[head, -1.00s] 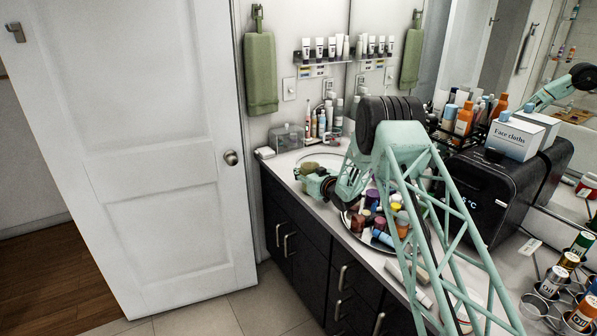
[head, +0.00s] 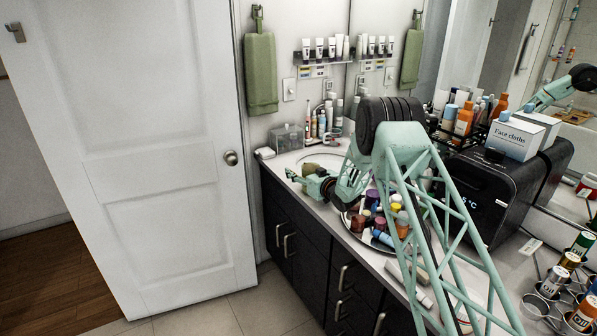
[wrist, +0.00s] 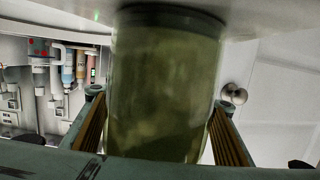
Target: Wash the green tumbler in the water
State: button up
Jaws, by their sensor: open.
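The green tumbler (wrist: 163,85) is a murky, see-through olive cylinder with a dark band at one end. It fills the middle of the wrist view. The fingers of my gripper (wrist: 163,130) stand on either side of it, open. Whether either finger touches it I cannot tell. In the head view my gripper (head: 293,178) is low over the left end of the counter, with a small green patch (head: 309,168) beside it that may be the tumbler. A round white basin (head: 322,160) lies just behind, partly hidden by my arm. I cannot make out water in it.
A round tray (head: 352,228) crowded with bottles and jars stands right of my gripper, under my arm. A clear box (head: 287,137) and several bottles stand at the back wall. A black appliance (head: 490,190) carries a face-cloths box (head: 515,138). The door (head: 150,150) is left.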

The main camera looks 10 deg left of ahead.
jog(key=shift+p, duration=0.55)
jog(key=p+v, duration=0.1)
jog(key=v, duration=1.2)
jog(key=shift+s, duration=0.15)
jog(key=shift+s+d, duration=0.2)
jog(key=shift+r, duration=0.2)
dwell(0.3)
